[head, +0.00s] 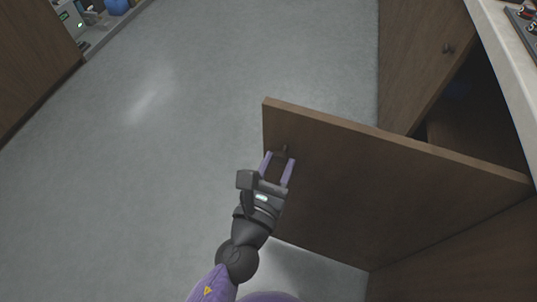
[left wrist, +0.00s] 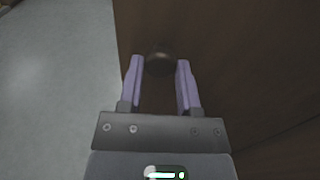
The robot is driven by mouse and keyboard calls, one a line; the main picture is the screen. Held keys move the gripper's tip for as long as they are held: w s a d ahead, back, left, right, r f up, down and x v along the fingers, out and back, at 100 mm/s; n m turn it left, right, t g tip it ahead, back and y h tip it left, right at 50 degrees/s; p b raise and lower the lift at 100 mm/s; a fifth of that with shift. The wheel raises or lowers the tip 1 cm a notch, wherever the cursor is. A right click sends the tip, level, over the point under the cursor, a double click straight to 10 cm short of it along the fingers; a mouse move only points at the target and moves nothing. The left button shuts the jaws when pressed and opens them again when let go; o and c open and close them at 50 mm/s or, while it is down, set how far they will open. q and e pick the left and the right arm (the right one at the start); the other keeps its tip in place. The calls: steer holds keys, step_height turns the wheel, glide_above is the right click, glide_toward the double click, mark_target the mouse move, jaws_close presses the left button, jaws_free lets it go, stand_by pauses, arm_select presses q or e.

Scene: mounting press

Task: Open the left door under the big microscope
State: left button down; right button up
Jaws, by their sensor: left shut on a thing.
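The brown wooden cabinet door (head: 360,190) stands swung wide open, out over the floor from the cabinet at the right. Its dark round knob (head: 284,148) is near the door's free edge. My left gripper (head: 281,155) is at the knob with a purple finger on each side of it, shut on it. In the left wrist view the knob (left wrist: 159,63) shows between the fingertips (left wrist: 159,62), with the door (left wrist: 240,70) behind. The big microscope cannot be made out. My right gripper is not in view.
A second door (head: 415,60) with its own knob (head: 448,49) is beyond the dark cabinet opening (head: 475,115). A pale countertop (head: 505,75) runs above at the right. The grey floor (head: 190,140) is clear. Another wooden cabinet (head: 35,60) stands at the far left.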

arm_select(q)
steer(key=shift+s+a, duration=0.1)
steer(key=shift+s, duration=0.15)
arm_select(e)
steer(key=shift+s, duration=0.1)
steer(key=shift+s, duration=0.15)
arm_select(q)
steer(key=c, duration=0.6)
jaws_free()
steer(key=shift+o, duration=1.4)
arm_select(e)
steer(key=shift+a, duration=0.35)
arm_select(q)
steer(key=b+v, duration=0.2)
steer(key=v, duration=0.5)
steer(key=shift+s, duration=0.3)
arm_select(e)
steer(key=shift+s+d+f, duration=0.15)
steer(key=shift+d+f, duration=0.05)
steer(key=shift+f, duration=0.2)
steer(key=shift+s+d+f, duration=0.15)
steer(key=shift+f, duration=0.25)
arm_select(q)
steer(key=shift+a, duration=0.1)
